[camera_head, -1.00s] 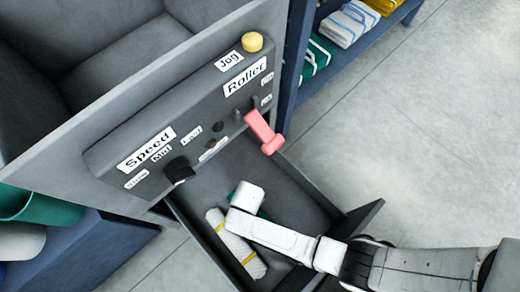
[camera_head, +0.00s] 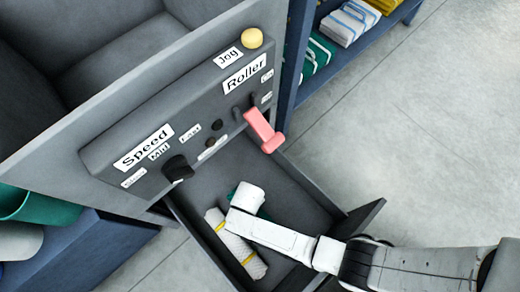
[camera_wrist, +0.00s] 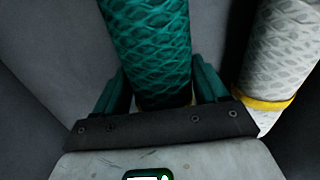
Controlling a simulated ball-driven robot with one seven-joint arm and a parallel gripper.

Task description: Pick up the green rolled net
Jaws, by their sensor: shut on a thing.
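The green rolled net (camera_wrist: 150,45) lies in the open grey drawer and shows large in the wrist view, between the two fingers of my gripper (camera_wrist: 160,88). The gripper is shut on it. In the head view only a small green part of the net (camera_head: 262,213) shows beside my wrist, and my arm hides the rest. The gripper's fingers are hidden in the head view.
A white rolled net (camera_head: 236,245) with yellow bands lies beside the green one, and also shows in the wrist view (camera_wrist: 280,50). The drawer walls (camera_head: 355,218) surround both. A pink lever (camera_head: 264,130) and a black knob (camera_head: 177,168) stick out above the drawer.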

